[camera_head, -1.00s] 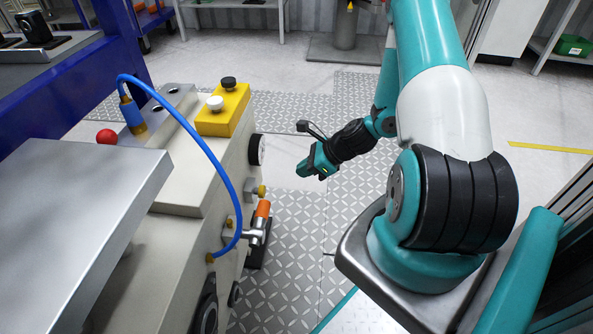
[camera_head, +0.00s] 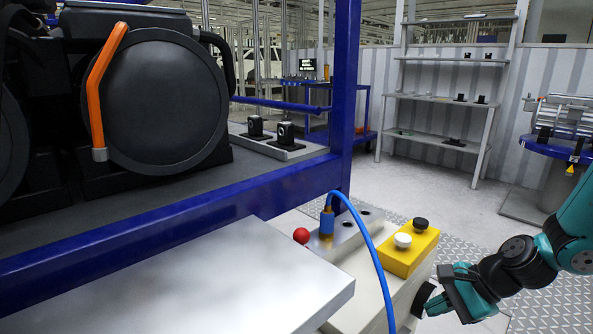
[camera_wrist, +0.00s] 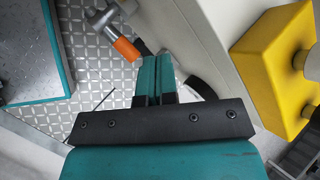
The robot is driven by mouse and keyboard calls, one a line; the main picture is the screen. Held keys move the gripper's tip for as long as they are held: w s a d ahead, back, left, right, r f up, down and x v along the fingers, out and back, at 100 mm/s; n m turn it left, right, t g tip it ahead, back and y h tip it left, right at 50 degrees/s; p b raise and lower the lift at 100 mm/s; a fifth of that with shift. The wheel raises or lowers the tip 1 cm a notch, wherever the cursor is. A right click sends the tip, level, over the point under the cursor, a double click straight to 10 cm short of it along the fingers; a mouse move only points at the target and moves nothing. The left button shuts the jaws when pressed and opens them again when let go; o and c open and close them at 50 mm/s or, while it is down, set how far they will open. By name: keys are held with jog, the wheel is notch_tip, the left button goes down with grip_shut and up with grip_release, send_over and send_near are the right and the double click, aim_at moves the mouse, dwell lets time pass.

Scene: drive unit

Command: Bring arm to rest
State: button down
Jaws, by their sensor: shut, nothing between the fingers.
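My gripper (camera_head: 447,303) shows at the lower right of the head view, beside the front face of the pale machine block (camera_head: 352,262). In the wrist view my gripper (camera_wrist: 156,68) has its two teal fingers pressed together with nothing between them. My teal and black arm (camera_head: 520,262) reaches in from the right edge. In the wrist view an orange-handled lever (camera_wrist: 124,48) lies just beyond the fingertips, apart from them as far as I can tell.
A yellow button box (camera_head: 408,250) with a white and a black button sits on the block, left of my arm. A blue hose (camera_head: 373,255) arches over the block. A grey plate (camera_head: 190,285) fills the lower left. Shelves (camera_head: 440,100) stand at the back; open floor lies before them.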

jog(key=s+a+r+n+g+h, duration=0.1)
jog(key=s+a+r+n, duration=0.2)
jog(key=a+r+n, duration=0.25)
jog(key=s+a+r+n+g, duration=0.2)
jog(key=s+a+r+n, duration=0.2)
jog(key=a+r+n, duration=0.15)
jog(key=s+a+r+n+h, duration=0.1)
jog(key=s+a+r+n, duration=0.15)
jog(key=s+n, duration=0.35)
jog(key=s+a+r+n+h, duration=0.1)
jog(key=s+a+r+n, duration=0.1)
jog(key=s+r+n, duration=0.25)
notch_tip(320, 180, up, 28)
jog(key=s+p, duration=0.1)
jog(key=p, duration=2.7)
jog(key=shift+n+g, duration=0.3)
jog(key=shift+n, duration=0.15)
jog(key=shift+s, duration=0.1)
